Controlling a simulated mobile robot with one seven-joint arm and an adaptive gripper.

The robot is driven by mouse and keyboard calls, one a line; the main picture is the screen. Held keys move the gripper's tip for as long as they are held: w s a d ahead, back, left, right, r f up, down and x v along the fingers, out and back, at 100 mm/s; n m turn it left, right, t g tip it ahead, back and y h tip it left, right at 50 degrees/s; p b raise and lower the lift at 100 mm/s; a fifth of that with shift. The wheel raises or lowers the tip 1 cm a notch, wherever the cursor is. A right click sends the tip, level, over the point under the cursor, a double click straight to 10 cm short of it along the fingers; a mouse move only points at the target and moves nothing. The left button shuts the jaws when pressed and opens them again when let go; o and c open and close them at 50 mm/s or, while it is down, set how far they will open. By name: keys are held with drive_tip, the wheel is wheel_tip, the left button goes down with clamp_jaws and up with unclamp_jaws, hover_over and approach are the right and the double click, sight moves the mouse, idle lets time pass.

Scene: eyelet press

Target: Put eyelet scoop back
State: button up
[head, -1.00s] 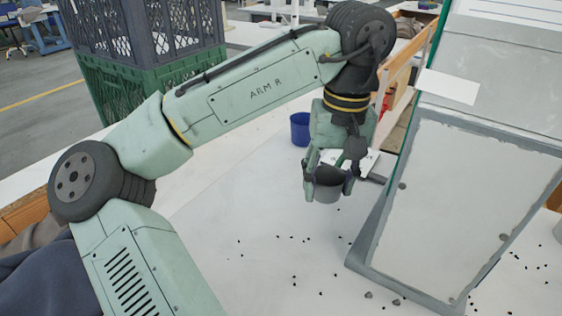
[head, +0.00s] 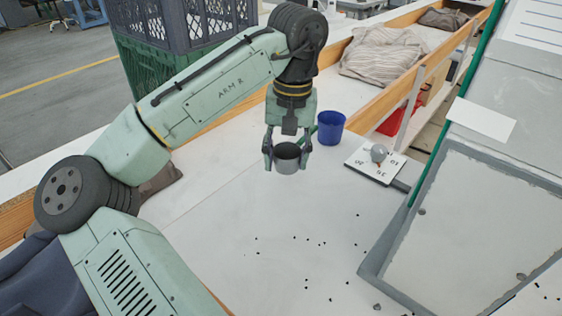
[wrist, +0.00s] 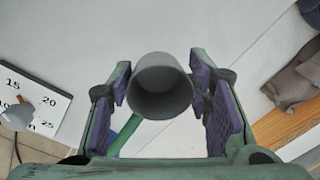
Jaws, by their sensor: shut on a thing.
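A grey, round, cup-shaped scoop (head: 287,164) is between the fingers of my gripper (head: 287,153), which is shut on it. It hangs above the white bench, open side up in the head view. In the wrist view, the scoop (wrist: 160,87) sits between the purple finger pads, and its hollow inside looks empty. A green bar (wrist: 126,133), perhaps its handle, runs down and left from it. A blue cup (head: 331,128) stands on the bench just right of my gripper.
A white numbered plate (head: 365,167) with a grey knob lies right of the blue cup. A large grey-framed panel (head: 455,235) fills the right. Several small dark bits are scattered on the front of the bench. A crate (head: 190,70) stands back left; a striped cloth sack (head: 385,52) lies behind.

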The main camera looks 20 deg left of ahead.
sight(281, 168)
drive_tip(key=shift+w+a, duration=0.1)
drive_tip(key=shift+a, duration=0.35)
drive_tip(key=f, duration=0.1)
drive_tip(key=f+p, duration=0.1)
drive_tip(key=f, duration=0.1)
drive_tip(key=shift+a, duration=0.25)
drive_tip(key=shift+w+f, duration=0.1)
drive_tip(key=shift+f, duration=0.25)
drive_tip(key=shift+f, duration=0.15)
drive_tip(key=o, duration=1.2)
drive_tip(key=r, duration=1.2)
drive_tip(key=shift+w+d+r, duration=0.1)
drive_tip(key=shift+d+r, duration=0.1)
drive_tip(key=shift+d, duration=0.15)
